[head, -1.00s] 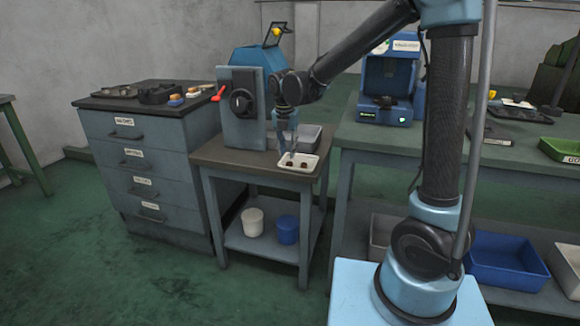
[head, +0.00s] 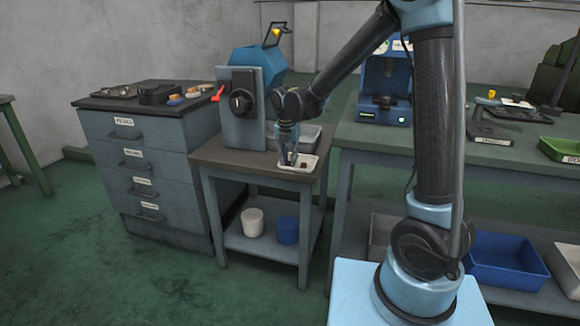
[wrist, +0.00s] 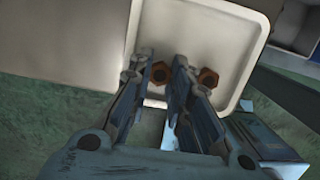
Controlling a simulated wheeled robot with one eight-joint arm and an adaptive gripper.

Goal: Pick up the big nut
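Two brown nuts lie in a white tray (head: 312,170) on the small table. In the wrist view the left nut (wrist: 160,73) shows between the fingers of my gripper (wrist: 162,58), and the right nut (wrist: 208,77) lies just outside the right finger. Parts of both are hidden by the fingers, and I cannot tell for certain which is bigger. My gripper is open, pointing down over the left part of the tray in the head view (head: 289,163). I see no finger closed on either nut.
A grey bin (head: 308,137) is behind the tray. A drawer cabinet (head: 150,170) is to the left and a green-topped bench (head: 450,145) to the right.

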